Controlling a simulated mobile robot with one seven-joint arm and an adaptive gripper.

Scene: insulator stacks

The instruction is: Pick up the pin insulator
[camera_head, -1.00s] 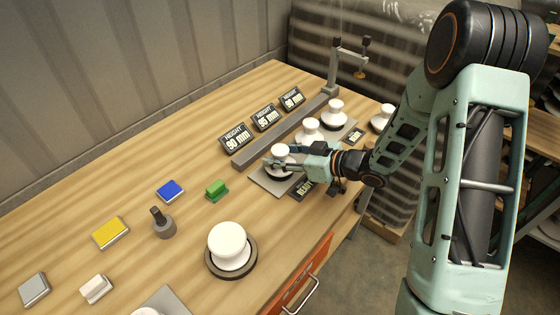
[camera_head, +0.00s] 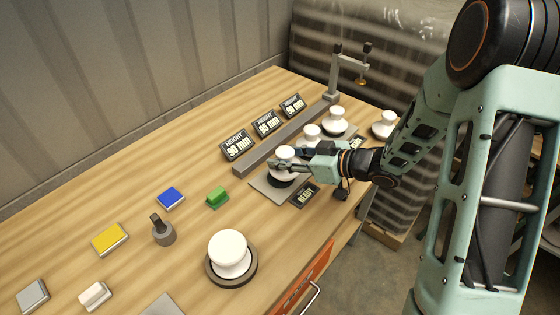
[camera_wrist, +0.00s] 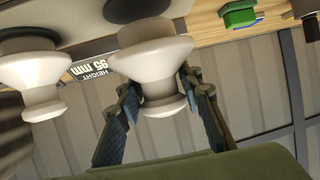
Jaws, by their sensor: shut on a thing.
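A white pin insulator (camera_head: 285,152) with a round top, narrow neck and wide skirt is between the fingers of my gripper (camera_head: 290,166). It stands upright over a dark round base on a grey plate (camera_head: 264,189). I cannot tell whether it is clear of the base. In the wrist view the same insulator (camera_wrist: 155,58) appears upside down, with my gripper's fingers (camera_wrist: 160,95) closed on either side of its neck. Similar white insulators (camera_head: 312,133), (camera_head: 335,116) stand farther along the row, and another (camera_head: 384,122) is near the right edge.
Height signs (camera_head: 237,146) and a grey rail (camera_head: 275,144) stand behind the row. A gauge post (camera_head: 334,75) rises at the rail's far end. A larger white insulator (camera_head: 230,252), green block (camera_head: 217,196), blue block (camera_head: 171,196) and yellow block (camera_head: 109,239) are nearer.

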